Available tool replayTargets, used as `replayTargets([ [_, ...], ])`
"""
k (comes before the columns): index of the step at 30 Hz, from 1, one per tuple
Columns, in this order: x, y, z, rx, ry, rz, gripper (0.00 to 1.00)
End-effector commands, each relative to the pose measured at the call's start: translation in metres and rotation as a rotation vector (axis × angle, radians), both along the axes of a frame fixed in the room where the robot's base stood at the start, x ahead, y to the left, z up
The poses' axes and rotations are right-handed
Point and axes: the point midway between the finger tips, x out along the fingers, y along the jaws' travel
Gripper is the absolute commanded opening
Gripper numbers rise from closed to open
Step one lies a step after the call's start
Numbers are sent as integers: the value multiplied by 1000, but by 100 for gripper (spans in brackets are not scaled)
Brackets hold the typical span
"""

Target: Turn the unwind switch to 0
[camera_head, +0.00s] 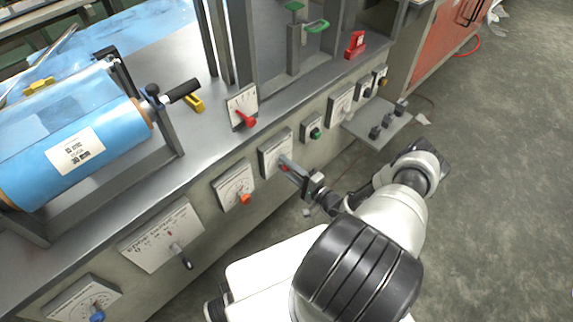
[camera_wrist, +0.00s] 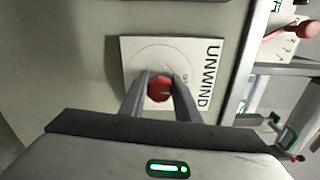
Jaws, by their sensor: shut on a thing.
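The unwind switch is a white plate (camera_wrist: 198,60) lettered UNWIND, with a red knob (camera_wrist: 159,88) on a round dial, in the wrist view. In the head view its plate (camera_head: 270,152) is on the front panel of the machine, and the knob is mostly hidden by my fingers. My gripper (camera_wrist: 160,90) has one finger on each side of the red knob and is shut on it. It also shows in the head view (camera_head: 287,164), reaching the panel from the right. The dial's marks are too faint to read, so I cannot tell the knob's setting.
Neighbouring panel controls are an orange-knob dial (camera_head: 234,186), a green button (camera_head: 314,131) and a lever plate (camera_head: 163,236). A red-pointer gauge (camera_head: 242,106) stands above on the bench edge. A blue film roll (camera_head: 75,150) lies at left. The floor (camera_head: 500,200) at right is clear.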

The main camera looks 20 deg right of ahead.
Motion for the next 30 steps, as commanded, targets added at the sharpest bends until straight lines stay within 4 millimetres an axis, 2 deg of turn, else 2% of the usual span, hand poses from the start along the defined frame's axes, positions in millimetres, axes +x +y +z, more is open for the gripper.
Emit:
replayTargets([
  [9, -1, -1, -1, -114, -39, -1, 7],
  [25, -1, -1, -2, -135, -47, -1, 7],
  [26, -1, -1, -2, -135, -47, -1, 31],
  [29, -1, -1, -1, -135, -47, -1, 48],
  [30, -1, -1, -1, -134, -47, -1, 48],
])
